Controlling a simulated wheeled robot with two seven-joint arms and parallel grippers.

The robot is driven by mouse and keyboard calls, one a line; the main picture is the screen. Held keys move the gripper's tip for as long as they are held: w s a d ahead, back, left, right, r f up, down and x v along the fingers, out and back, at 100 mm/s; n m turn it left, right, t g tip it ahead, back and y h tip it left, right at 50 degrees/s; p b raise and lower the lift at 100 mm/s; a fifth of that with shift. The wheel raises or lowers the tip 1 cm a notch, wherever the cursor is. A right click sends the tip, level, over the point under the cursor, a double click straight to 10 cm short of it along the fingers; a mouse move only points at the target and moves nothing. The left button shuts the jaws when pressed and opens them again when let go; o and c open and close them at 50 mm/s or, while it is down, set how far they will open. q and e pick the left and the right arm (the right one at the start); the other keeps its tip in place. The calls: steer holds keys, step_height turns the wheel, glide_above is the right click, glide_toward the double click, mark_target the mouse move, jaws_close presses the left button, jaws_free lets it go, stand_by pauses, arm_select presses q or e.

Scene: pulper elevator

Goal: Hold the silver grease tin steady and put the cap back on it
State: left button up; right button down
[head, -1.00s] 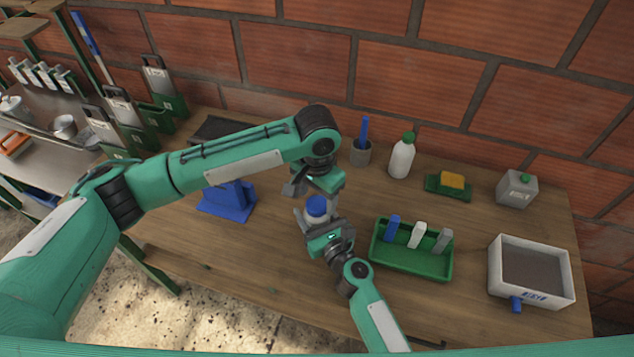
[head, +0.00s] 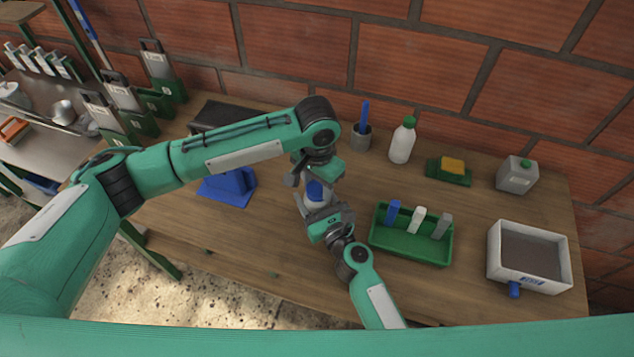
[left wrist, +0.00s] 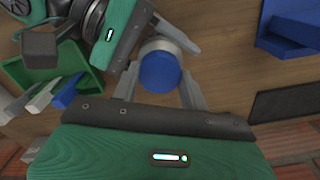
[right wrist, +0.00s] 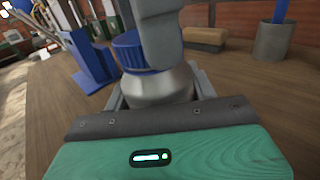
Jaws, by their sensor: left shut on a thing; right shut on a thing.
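The silver grease tin (right wrist: 158,88) stands upright between the fingers of my right gripper (right wrist: 160,95), which is shut on its body. The blue ribbed cap (right wrist: 128,52) is at the tin's top, partly hidden by a left finger. I cannot tell whether it is fully seated. My left gripper (left wrist: 160,85) comes from above and is shut on the cap, whose round blue top (left wrist: 160,70) shows between its fingers. In the head view the cap (head: 316,190) shows just below my left gripper (head: 312,180), and my right gripper (head: 320,212) is at the tin.
A blue stand (head: 228,187) is left of the tin. A green tray (head: 410,247) with several upright pieces is to the right, with a grey-white box (head: 528,277) beyond. A pen cup (head: 361,138), white bottle (head: 402,142) and sponge tray (head: 449,176) line the back. The front table is clear.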

arm_select(q)
steer(key=o, duration=1.1)
steer(key=shift+o, duration=0.2)
step_height(320, 180, up, 12)
arm_select(e)
steer(key=shift+c, duration=1.9)
jaws_free()
steer(key=b+v, duration=0.3)
steer(key=v, duration=0.9)
steer(key=shift+s+f, duration=0.15)
arm_select(q)
steer(key=shift+f+b, duration=0.3)
steer(key=shift+f, duration=1.45)
arm_select(e)
steer(key=shift+v, duration=0.8)
